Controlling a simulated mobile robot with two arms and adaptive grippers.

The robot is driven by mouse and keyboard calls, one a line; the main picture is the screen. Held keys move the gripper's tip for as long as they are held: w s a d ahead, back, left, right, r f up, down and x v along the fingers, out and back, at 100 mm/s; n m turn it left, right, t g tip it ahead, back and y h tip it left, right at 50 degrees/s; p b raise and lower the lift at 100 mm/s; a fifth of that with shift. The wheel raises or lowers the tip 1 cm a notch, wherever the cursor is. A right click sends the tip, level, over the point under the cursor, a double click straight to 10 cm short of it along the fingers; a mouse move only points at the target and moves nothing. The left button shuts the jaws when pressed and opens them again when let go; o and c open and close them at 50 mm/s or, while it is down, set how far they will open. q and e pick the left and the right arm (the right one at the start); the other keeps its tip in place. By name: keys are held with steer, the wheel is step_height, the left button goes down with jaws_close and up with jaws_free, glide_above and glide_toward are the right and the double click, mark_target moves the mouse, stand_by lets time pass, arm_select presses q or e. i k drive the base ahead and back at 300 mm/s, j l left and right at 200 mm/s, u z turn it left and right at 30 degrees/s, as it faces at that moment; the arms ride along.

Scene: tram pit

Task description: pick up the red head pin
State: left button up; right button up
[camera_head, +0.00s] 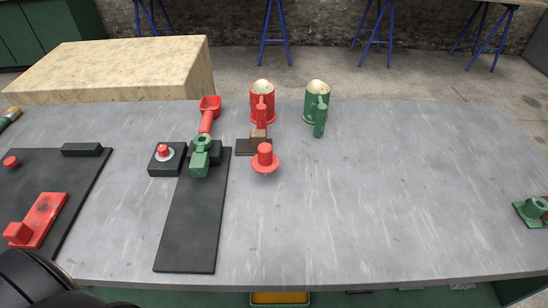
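Several red-topped parts show on the grey table, and I cannot tell for certain which is the red head pin. A red piece with a round flange and a short cylinder on top (265,158) stands upright right of the long black plate. A small red knob on a pale washer (163,152) sits on a black block left of that plate. Another small red knob (11,162) is on the black board at the far left. A black rounded part, probably my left arm, enters at the lower left, with no fingers visible. My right gripper is not in view.
The long black plate (190,235) carries a green clamp-like part (201,155) at its far end. Red (262,100) and green (317,100) mugs stand behind. A red L-shaped piece (38,220) lies on the left board. The table's right half is mostly clear.

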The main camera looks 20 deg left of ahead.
mark_target(265, 163)
steer(key=k+u, duration=0.2)
steer(key=k, duration=0.7)
